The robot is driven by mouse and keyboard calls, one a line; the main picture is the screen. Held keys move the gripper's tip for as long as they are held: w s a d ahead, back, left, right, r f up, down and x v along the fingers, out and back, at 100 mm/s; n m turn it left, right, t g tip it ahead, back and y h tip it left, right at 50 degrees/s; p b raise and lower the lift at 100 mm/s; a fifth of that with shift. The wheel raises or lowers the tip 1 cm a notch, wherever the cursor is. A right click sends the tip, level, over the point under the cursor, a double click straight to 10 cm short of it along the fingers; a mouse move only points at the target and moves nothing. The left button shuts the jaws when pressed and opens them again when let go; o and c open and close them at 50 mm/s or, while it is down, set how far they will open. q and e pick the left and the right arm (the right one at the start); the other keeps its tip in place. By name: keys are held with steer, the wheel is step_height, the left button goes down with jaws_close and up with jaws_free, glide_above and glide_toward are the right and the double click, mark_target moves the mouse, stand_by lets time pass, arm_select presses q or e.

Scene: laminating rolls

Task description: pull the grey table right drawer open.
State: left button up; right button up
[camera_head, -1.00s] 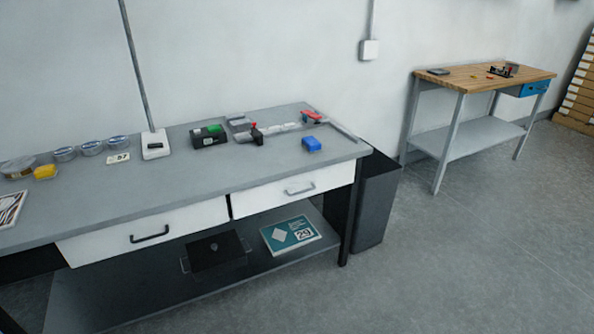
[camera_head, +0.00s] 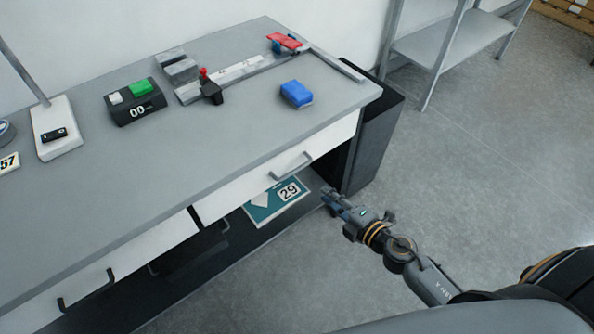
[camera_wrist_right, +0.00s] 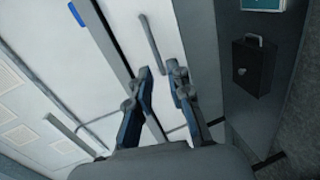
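The grey table (camera_head: 200,130) has two white-fronted drawers side by side. The right drawer (camera_head: 245,192) looks closed, its front in line with the table edge. Its grey bar handle (camera_head: 291,167) also shows in the right wrist view (camera_wrist_right: 148,36), just beyond the fingertips. My right gripper (camera_head: 334,198) is in front of the table, low and to the right of that handle. In the right wrist view its two fingers (camera_wrist_right: 159,72) are apart with nothing between them, and they do not touch the handle. My left gripper is not in view.
A dark bin (camera_head: 372,140) stands at the table's right end. The left drawer (camera_head: 130,262) has a dark handle. A blue block (camera_head: 296,94) sits on the tabletop. Open floor lies to the right.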

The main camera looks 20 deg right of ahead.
glide_toward(297, 168)
steer(key=w, duration=0.2)
steer(key=shift+n, duration=0.3)
steer(key=x, duration=0.5)
steer(key=f+x, duration=0.1)
steer(key=x, duration=0.2)
steer(key=shift+a, duration=0.35)
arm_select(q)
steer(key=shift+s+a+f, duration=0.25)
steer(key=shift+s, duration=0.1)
arm_select(e)
steer(key=shift+s, duration=0.1)
jaws_close()
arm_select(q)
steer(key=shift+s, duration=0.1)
